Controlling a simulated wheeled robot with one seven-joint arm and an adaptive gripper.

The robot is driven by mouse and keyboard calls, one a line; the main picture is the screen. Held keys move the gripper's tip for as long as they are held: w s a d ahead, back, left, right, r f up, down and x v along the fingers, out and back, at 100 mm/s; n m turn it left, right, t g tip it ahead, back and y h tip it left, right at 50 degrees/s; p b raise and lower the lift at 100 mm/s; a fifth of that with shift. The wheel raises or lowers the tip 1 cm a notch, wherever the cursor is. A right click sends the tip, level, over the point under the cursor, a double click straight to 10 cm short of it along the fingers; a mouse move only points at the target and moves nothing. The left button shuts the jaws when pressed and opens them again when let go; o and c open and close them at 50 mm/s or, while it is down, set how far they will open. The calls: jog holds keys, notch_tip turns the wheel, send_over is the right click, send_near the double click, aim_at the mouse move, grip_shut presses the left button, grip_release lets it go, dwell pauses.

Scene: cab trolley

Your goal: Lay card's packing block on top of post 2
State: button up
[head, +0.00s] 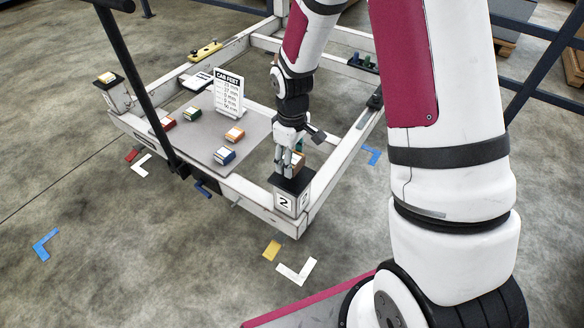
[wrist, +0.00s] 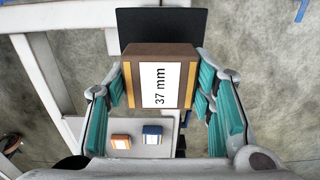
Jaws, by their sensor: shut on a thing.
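My gripper (head: 291,160) is shut on a brown block with orange bands and a white "37 mm" label (wrist: 161,84). The block shows partly in the head view (head: 298,159), mostly behind the fingers. Post 2 (head: 285,203) is the white corner post marked "2", with a dark top plate (head: 287,183). The plate also shows in the wrist view (wrist: 160,20), beyond the block. The gripper and block are over the plate; I cannot tell whether the block touches it. The card (head: 229,92), headed "CAB FEET", stands on the grey board; its millimetre lines are too small to read surely.
The grey board (head: 200,137) carries red (head: 165,124), green (head: 192,113), orange (head: 235,134) and blue (head: 225,156) blocks. A far-left post (head: 118,98) has a block (head: 106,77) on top. A dark upright bar (head: 140,85) crosses the trolley's left side. A yellow level (head: 205,51) lies behind.

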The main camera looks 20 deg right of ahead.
notch_tip(320, 180, down, 3)
jog(key=shift+s+f+b, duration=0.1)
jog(key=shift+f+b, duration=0.1)
jog(key=shift+b, duration=0.35)
jog(key=shift+r, duration=0.1)
jog(key=o, duration=1.2)
